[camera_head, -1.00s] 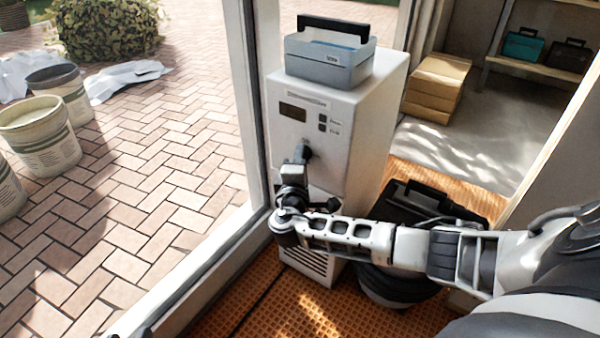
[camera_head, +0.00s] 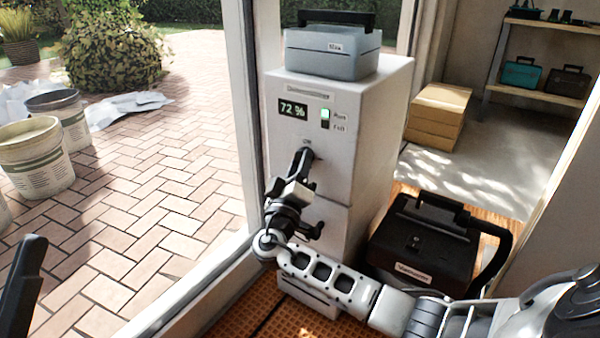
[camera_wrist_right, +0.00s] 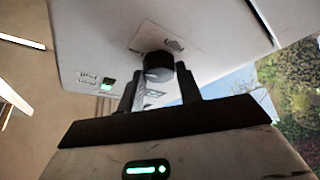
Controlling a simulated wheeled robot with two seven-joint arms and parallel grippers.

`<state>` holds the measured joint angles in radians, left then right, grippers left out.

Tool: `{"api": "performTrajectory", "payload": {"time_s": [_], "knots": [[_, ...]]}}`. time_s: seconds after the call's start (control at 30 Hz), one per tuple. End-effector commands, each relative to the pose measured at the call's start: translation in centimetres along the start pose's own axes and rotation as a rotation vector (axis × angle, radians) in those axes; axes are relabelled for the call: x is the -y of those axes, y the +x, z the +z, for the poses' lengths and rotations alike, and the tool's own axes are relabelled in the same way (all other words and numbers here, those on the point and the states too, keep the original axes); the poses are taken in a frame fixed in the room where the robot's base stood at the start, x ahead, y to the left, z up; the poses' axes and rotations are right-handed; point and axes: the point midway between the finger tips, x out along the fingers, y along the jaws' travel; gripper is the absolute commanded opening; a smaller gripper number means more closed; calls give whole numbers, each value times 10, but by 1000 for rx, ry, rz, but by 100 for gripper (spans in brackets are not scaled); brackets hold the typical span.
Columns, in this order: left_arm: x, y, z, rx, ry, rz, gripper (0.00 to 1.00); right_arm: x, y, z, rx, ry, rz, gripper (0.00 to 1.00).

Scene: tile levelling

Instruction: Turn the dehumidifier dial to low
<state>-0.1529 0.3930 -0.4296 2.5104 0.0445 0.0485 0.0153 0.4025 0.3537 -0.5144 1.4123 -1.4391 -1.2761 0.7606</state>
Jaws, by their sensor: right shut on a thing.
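The white dehumidifier (camera_head: 338,215) stands beside the door frame, its display (camera_head: 293,109) lit with "72 %" and a green light (camera_head: 326,114) on next to it. Its black dial (camera_head: 309,154) is on the front below the display, mostly hidden by my gripper; the dial (camera_wrist_right: 158,62) shows between the fingers in the right wrist view. My right gripper (camera_head: 303,163) is shut on the dial; it also fills the lower wrist view (camera_wrist_right: 158,82). The dial's pointer and low mark cannot be made out. A dark part at the left edge looks like my left gripper (camera_head: 20,288); its jaws are unclear.
A grey toolbox (camera_head: 333,50) sits on top of the dehumidifier. A black case (camera_head: 420,245) stands close on its right. Cardboard boxes (camera_head: 436,115) and a shelf (camera_head: 540,92) are behind. Buckets (camera_head: 35,160) stand on the brick paving at the left.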

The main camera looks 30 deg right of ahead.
Motion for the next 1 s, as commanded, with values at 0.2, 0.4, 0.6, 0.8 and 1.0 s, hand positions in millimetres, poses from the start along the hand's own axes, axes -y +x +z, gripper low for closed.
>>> {"api": "performTrajectory", "payload": {"time_s": [0.2, 0.4, 0.6, 0.8, 1.0], "knots": [[0, 0, -1, -8, 9, 3, 36, 2, 0, -1, 8, 109, 55, 12], [0, 0, -1, -8, 9, 3, 36, 2, -1, -1, 10, 168, 84, 12], [0, 0, -2, -8, 8, 3, 36, 2, 0, -1, 12, 189, 95, 12], [0, 0, -2, -8, 8, 3, 36, 2, 0, -1, 12, 191, 96, 12], [0, 0, -1, -8, 7, 3, 36, 2, 0, -1, 12, 190, 96, 46]]}}
